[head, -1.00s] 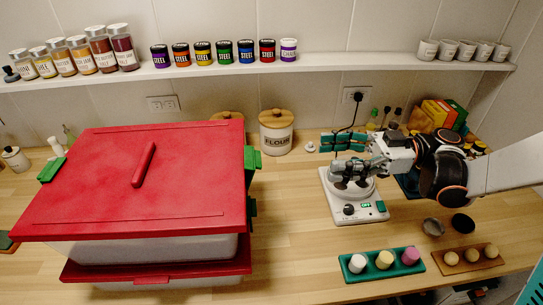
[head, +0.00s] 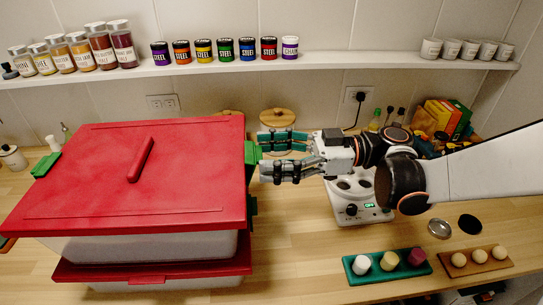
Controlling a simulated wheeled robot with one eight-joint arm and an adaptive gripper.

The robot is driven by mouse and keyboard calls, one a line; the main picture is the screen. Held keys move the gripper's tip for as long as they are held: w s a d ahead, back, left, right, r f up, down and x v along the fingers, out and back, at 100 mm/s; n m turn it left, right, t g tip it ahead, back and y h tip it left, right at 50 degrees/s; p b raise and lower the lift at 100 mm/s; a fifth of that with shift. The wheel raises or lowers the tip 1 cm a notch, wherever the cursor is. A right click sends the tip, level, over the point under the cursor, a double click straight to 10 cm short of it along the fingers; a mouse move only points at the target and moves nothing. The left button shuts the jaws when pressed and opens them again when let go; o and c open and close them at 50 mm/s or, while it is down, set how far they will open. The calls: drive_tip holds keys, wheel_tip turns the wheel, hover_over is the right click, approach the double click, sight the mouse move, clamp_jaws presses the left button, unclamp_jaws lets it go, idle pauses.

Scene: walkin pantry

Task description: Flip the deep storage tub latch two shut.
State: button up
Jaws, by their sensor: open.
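The deep storage tub (head: 140,250) has a red lid (head: 100,185) with a bar handle, and it is stacked on a second red-lidded tub. Green latches sit on its sides. I cannot tell which is latch two. My gripper (head: 262,158) is open, its fingers pointing left, close beside the back right latch. Whether a finger touches the latch is unclear.
A flour canister (head: 278,119) is behind my gripper. A green tray (head: 388,275) and a brown tray (head: 475,262) lie at the front right. The counter between tub and trays is clear.

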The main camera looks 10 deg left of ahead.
drive_tip(key=shift+c, duration=0.6)
drive_tip(key=c, duration=0.9)
drive_tip(key=shift+r, duration=0.1)
drive_tip(key=shift+c, duration=0.3)
drive_tip(key=p, duration=0.1)
drive_tip(key=r+h+p, duration=0.1)
drive_tip(key=p, duration=0.1)
drive_tip(key=shift+s+a+h+p, duration=0.15)
drive_tip(key=shift+a+h+p, duration=0.15)
drive_tip(key=shift+a, duration=0.05)
drive_tip(key=shift+a+r+t+h+p, duration=0.25)
drive_tip(key=shift+h+p, duration=0.35)
drive_tip(key=shift+p, duration=0.35)
drive_tip(key=shift+o, duration=0.2)
drive_tip(key=shift+a+f+h+p, duration=0.15)
drive_tip(key=shift+f+h+p, duration=0.05)
drive_tip(key=shift+h+p, duration=0.2)
